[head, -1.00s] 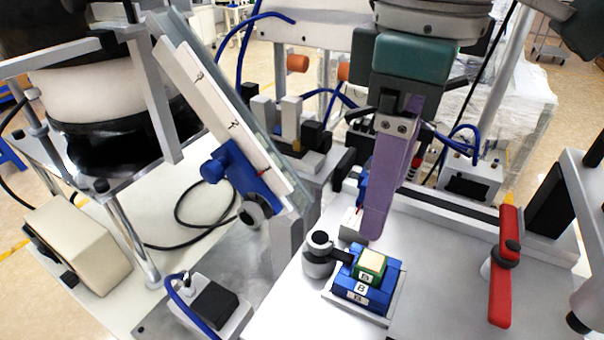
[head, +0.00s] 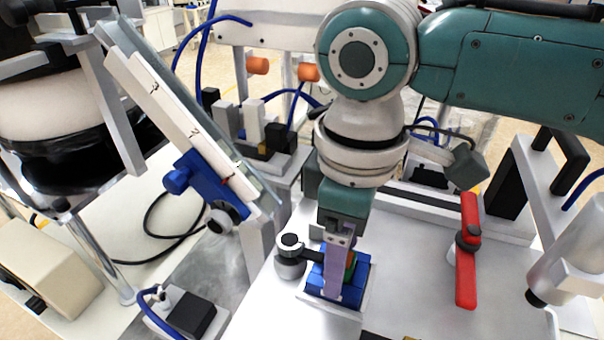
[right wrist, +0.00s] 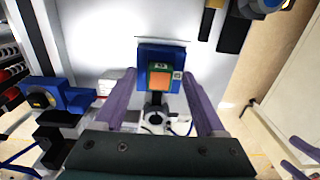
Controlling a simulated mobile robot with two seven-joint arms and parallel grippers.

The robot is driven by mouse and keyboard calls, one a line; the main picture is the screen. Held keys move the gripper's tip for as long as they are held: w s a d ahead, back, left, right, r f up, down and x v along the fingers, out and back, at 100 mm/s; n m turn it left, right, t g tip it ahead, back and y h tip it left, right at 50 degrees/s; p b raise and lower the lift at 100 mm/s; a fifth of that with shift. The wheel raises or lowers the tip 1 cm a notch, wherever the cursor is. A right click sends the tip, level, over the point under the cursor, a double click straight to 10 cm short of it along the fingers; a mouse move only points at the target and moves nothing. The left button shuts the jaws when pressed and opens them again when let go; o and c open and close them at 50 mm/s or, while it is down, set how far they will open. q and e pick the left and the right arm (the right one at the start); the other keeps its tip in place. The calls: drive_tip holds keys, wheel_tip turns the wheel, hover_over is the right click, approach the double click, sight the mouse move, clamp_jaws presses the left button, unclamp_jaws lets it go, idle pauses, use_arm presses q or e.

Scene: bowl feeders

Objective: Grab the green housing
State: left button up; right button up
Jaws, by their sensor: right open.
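The green housing (head: 351,264) sits in a blue fixture block (head: 357,281) on the bench. In the head view only a sliver of it shows behind a purple finger. In the right wrist view the housing (right wrist: 168,70) shows from above, with an orange-looking face, in the blue block (right wrist: 176,51). My right gripper (head: 337,288) points down at the fixture, one finger in front of the housing. The right wrist view shows its two fingers (right wrist: 160,80) apart, one on each side of the housing. I cannot tell whether they touch it.
A black-and-grey clamp knob (head: 291,254) stands just left of the fixture. A red handle (head: 467,250) stands on the bench to the right. A slanted feeder track (head: 185,120) rises at the left. The bench between fixture and red handle is clear.

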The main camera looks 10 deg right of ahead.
drive_tip(key=shift+c, duration=0.2)
clamp_jaws()
idle(0.3)
drive_tip(key=shift+r, duration=0.2)
